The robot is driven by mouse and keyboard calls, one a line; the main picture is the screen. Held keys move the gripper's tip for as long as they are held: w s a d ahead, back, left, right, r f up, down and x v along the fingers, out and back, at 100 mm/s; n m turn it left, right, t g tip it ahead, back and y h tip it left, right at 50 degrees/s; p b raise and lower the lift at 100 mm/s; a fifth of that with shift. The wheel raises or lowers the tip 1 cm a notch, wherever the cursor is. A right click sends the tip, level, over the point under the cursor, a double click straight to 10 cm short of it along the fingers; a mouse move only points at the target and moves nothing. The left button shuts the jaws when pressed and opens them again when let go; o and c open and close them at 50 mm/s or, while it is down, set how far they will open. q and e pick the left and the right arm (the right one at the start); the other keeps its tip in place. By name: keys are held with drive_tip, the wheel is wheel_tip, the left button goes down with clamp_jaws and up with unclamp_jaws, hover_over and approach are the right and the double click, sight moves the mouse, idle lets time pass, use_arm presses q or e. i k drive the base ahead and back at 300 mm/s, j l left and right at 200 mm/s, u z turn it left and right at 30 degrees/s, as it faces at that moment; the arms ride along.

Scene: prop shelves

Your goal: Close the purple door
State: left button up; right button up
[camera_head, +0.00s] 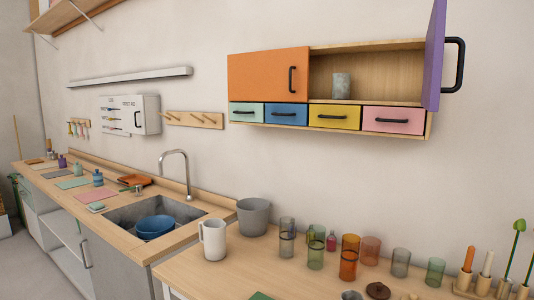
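The purple door (434,58) is on the right side of the wooden wall cabinet (375,73). It stands wide open, swung out from the wall and seen nearly edge-on. Its black handle (458,65) points to the right. The open compartment behind it holds a grey stone-like cup (341,86). The orange door (268,74) on the left of the cabinet is closed. Neither of my grippers shows in the head view.
Below the doors are closed drawers, including a yellow one (334,115) and a pink one (393,119). Under the cabinet, a wooden counter (215,278) carries a white mug (213,240), a grey bucket (253,217) and several glasses. A sink (130,212) with a blue bowl is at left.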

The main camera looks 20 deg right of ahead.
sight(436, 39)
drive_tip(key=k+l+z, duration=0.1)
drive_tip(key=z, duration=0.3)
drive_tip(key=k+l+z, duration=0.1)
drive_tip(key=z, duration=0.25)
drive_tip(key=k+l+z, duration=0.1)
drive_tip(key=z, duration=0.3)
